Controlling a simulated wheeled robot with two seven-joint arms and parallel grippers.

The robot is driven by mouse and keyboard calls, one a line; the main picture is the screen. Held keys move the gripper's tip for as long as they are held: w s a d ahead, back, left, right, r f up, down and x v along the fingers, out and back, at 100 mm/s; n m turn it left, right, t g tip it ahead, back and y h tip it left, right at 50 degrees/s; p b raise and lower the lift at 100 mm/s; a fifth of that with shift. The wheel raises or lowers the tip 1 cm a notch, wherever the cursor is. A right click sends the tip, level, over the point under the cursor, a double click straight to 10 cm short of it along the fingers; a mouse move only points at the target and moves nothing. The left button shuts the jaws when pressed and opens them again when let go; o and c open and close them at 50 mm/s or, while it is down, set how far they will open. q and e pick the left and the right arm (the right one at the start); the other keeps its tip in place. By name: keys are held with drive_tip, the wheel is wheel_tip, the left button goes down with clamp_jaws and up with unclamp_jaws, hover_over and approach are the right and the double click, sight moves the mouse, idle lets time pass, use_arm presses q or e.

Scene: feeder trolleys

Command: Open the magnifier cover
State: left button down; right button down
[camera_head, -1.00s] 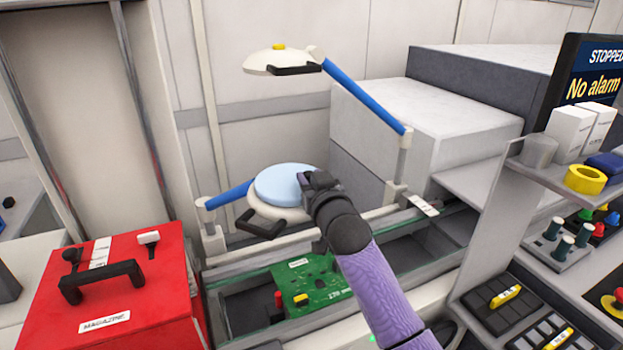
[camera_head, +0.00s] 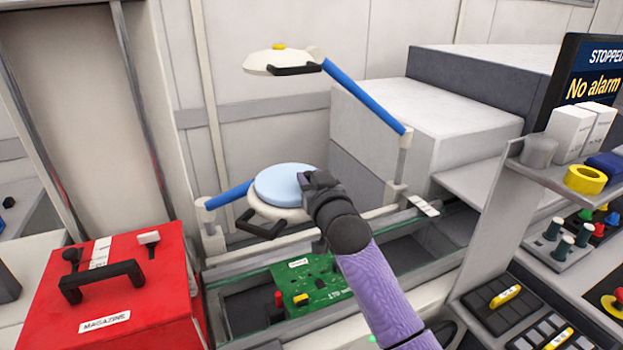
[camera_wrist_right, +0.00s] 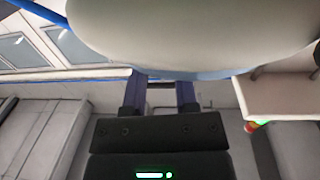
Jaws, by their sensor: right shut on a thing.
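The magnifier (camera_head: 262,214) is a round white head on a blue arm, with a black handle at its front left. Its light blue cover (camera_head: 286,183) lies flat on top, closed. My right gripper (camera_head: 307,183) is at the right edge of the cover and shut on it. In the right wrist view, the two purple fingers (camera_wrist_right: 163,82) reach up to the light blue rim (camera_wrist_right: 205,75), below the large white head (camera_wrist_right: 190,30). The exact grip point is hidden behind the fingers. My left gripper is not in view.
A white lamp (camera_head: 272,62) on a blue arm hangs above and behind. A green circuit board (camera_head: 318,287) lies in the rail below the magnifier. A red magazine box (camera_head: 150,300) stands at left. A shelf with yellow tape (camera_head: 585,180) is at right.

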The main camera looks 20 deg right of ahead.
sight(295, 185)
drive_tip(key=r+p, duration=0.1)
drive_tip(key=p, duration=0.1)
drive_tip(key=r+n+g+p, duration=0.1)
drive_tip(key=p, duration=0.1)
drive_tip(key=r+p, duration=0.1)
drive_tip(key=p, duration=0.2)
drive_tip(key=shift+w+a+r+g, duration=0.3)
drive_tip(key=r+n+g+p, duration=0.1)
drive_tip(key=p, duration=0.1)
drive_tip(key=w+a+r+n+p, duration=0.1)
drive_tip(key=p, duration=0.2)
drive_tip(key=shift+w+a+r+g+h, duration=0.1)
drive_tip(key=shift+w+a+g+h, duration=0.05)
drive_tip(key=shift+w+g+h, duration=0.2)
drive_tip(key=shift+w+a+r+g+p, duration=0.2)
drive_tip(key=shift+a+r+g+p, duration=0.05)
drive_tip(key=shift+g+p, duration=0.2)
drive_tip(key=shift+w+a+r, duration=0.3)
drive_tip(key=shift+w+r, duration=0.05)
drive_tip(key=shift+c, duration=2)
unclamp_jaws()
drive_tip(key=shift+a, duration=0.15)
